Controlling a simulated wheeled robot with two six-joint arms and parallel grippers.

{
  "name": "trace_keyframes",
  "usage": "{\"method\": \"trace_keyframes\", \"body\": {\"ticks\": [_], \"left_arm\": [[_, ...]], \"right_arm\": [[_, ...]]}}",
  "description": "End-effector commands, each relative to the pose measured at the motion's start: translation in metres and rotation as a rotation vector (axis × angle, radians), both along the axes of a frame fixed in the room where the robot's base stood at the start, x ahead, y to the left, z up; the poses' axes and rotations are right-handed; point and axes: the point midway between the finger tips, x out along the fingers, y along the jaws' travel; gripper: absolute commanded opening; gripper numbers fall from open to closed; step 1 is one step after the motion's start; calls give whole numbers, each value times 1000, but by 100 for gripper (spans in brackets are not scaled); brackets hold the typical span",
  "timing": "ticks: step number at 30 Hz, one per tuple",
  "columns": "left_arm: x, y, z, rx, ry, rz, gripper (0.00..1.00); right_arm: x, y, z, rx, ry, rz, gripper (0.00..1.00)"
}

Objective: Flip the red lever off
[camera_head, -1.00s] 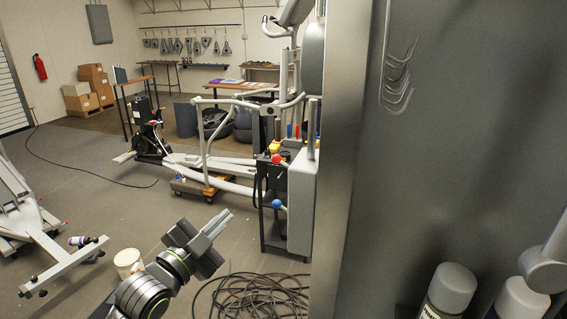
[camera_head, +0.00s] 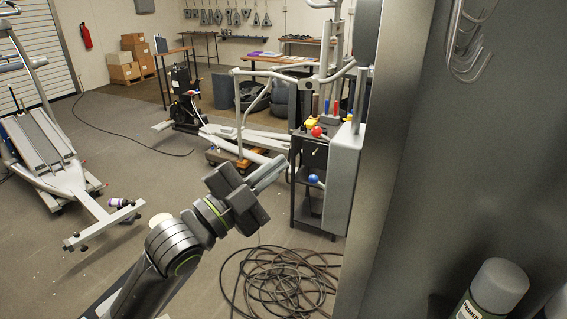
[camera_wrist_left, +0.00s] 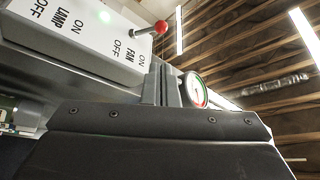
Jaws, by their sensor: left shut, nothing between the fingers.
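The red lever shows in the left wrist view as a red ball (camera_wrist_left: 161,27) on a short metal stalk. It sticks out from a pale switch box (camera_wrist_left: 75,48) marked LAMP and FAN, with ON and OFF labels; I cannot tell which setting the lever is in. In the head view a red ball (camera_head: 317,132) stands out left of a pale grey box (camera_head: 346,180), with a blue ball (camera_head: 314,179) below it. My left gripper (camera_head: 277,170) is shut and empty, apart from the red ball, lower and to its left. The right gripper is not in view.
A dark cart (camera_head: 304,212) stands under the red ball. Coiled cable (camera_head: 280,282) lies on the floor in front. A grey panel (camera_head: 440,150) fills the right side. A round gauge (camera_wrist_left: 195,90) shows beyond the fingers in the wrist view.

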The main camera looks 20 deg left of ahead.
Motion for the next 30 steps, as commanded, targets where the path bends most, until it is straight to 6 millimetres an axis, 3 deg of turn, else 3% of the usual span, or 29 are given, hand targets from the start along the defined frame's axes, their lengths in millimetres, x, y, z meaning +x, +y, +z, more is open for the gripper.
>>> {"method": "trace_keyframes", "body": {"ticks": [8, 21, 30], "left_arm": [[15, -7, 1, 0, -5, 0, 0], [68, -32, 26, -6, 2, 0, 0], [80, -38, 28, -1, 0, 1, 0]], "right_arm": [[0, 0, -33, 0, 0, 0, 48], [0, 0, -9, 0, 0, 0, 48], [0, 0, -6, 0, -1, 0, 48]]}}
